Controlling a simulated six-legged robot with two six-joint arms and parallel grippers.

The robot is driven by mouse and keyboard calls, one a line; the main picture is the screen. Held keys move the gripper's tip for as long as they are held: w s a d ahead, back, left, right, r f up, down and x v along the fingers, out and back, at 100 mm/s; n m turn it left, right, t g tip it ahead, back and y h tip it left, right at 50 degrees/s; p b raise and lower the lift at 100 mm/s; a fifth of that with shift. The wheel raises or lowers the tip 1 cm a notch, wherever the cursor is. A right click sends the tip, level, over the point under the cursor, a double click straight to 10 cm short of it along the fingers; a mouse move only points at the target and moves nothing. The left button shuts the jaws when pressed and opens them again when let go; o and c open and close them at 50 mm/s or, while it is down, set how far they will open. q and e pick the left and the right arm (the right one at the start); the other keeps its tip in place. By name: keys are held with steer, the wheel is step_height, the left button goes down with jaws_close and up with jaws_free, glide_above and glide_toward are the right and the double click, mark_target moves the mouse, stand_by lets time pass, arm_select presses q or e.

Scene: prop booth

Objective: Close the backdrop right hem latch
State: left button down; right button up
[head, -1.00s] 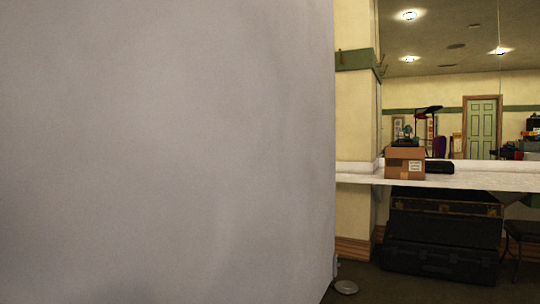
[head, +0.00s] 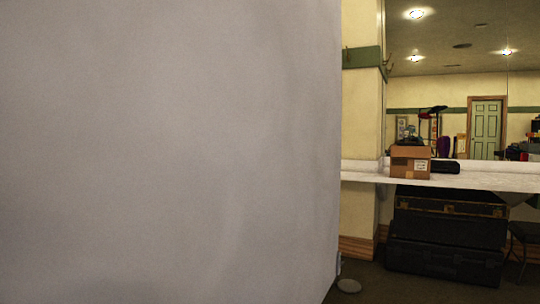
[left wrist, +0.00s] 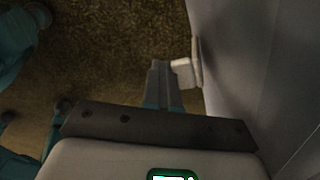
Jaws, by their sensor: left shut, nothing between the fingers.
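The backdrop (head: 170,150) is a large pale grey sheet filling the left and middle of the head view. In the left wrist view the backdrop (left wrist: 250,60) is on the right side. A small white latch piece (left wrist: 184,71) sticks out from a pale plate on its face. My left gripper (left wrist: 163,72) is shut and empty, its fingertips close beside the latch piece's left end. I cannot tell whether they touch. My right gripper is in neither view. A small pale fitting (head: 338,265) shows at the backdrop's lower right edge in the head view; I cannot tell what it is.
Beyond are a white counter (head: 470,181) with a cardboard box (head: 410,162), and dark trunks (head: 445,260) below. Some floor between is clear.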

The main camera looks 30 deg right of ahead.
arm_select(q)
step_height(320, 180, up, 5)
steer(key=p, duration=0.4)
steer(key=shift+w+r, duration=0.1)
steer(key=shift+w, duration=0.05)
stand_by(0.4)
